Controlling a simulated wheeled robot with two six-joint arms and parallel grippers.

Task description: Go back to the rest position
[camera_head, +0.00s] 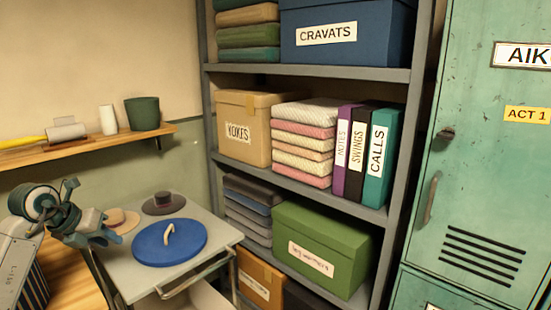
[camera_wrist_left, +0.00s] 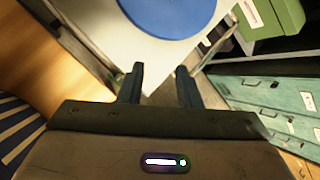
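My left gripper (camera_head: 108,238) is at the left, by the left edge of a grey-white table or cart top (camera_head: 200,222). In the left wrist view its two dark fingers (camera_wrist_left: 161,78) stand apart with nothing between them, so it is open and empty. A round blue lid (camera_head: 186,249) with a pale handle lies on that top, to the right of the gripper and apart from it. The lid's edge also shows at the top of the left wrist view (camera_wrist_left: 165,22). My right gripper is not in view.
A tan hat (camera_head: 122,219) and a dark hat (camera_head: 164,203) lie behind the lid. A grey shelf unit (camera_head: 305,72) with boxes, folded cloths and binders stands behind. A green locker (camera_head: 475,190) is at the right. A wooden wall shelf (camera_head: 85,144) is at the left.

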